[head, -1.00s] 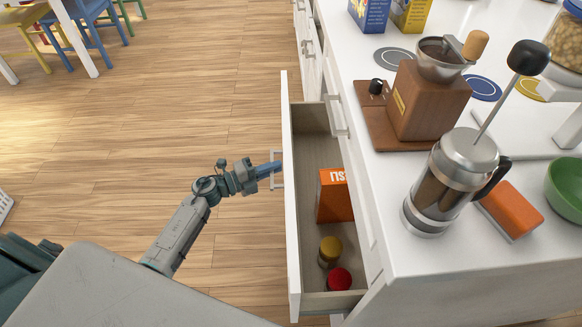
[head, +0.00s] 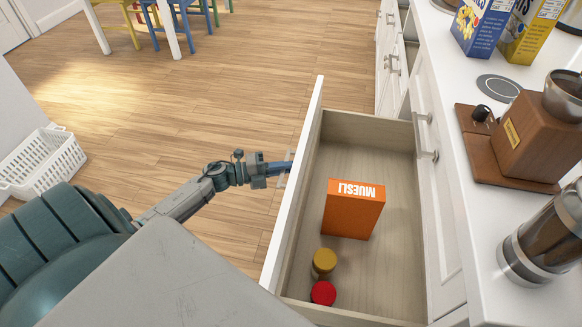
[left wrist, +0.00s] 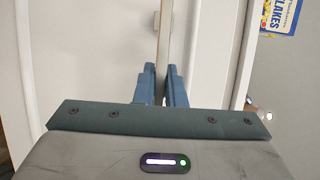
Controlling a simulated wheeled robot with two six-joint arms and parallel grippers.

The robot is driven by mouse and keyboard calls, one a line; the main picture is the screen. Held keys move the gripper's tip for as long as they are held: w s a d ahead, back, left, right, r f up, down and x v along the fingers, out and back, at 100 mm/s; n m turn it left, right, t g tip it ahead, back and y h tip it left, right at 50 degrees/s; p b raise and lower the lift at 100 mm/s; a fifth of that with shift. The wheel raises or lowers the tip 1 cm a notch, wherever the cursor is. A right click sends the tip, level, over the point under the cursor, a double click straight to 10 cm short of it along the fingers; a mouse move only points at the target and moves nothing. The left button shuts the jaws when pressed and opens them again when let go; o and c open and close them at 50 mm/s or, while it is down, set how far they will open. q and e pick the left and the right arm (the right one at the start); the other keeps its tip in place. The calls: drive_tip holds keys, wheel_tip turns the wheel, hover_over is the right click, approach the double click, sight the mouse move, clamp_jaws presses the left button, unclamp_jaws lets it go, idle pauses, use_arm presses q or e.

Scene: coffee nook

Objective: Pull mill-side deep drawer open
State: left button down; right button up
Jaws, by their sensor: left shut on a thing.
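The deep drawer (head: 398,225) below the mill is pulled well out from the white counter. Its inside is in plain view. My left gripper (head: 280,168) is at the outer side of the drawer front, shut on the drawer's bar handle (head: 289,156). In the left wrist view, the two blue fingers (left wrist: 162,88) close on either side of the pale upright handle bar (left wrist: 164,40). The wooden mill (head: 535,138) stands on the counter above, at the right. My right gripper is not in view.
The drawer holds an orange muesli box (head: 352,212), a yellow-lidded jar (head: 324,262) and a red-lidded jar (head: 323,293). A glass press (head: 548,240) stands on the counter. A white basket (head: 42,162) is on the floor at left.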

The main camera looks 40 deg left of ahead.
use_arm(q)
drive_tip(key=shift+s+a, duration=0.2)
drive_tip(key=shift+a, duration=0.3)
drive_tip(key=c, duration=1.5)
unclamp_jaws()
drive_tip(key=v, duration=1.1)
drive_tip(key=shift+d, duration=0.1)
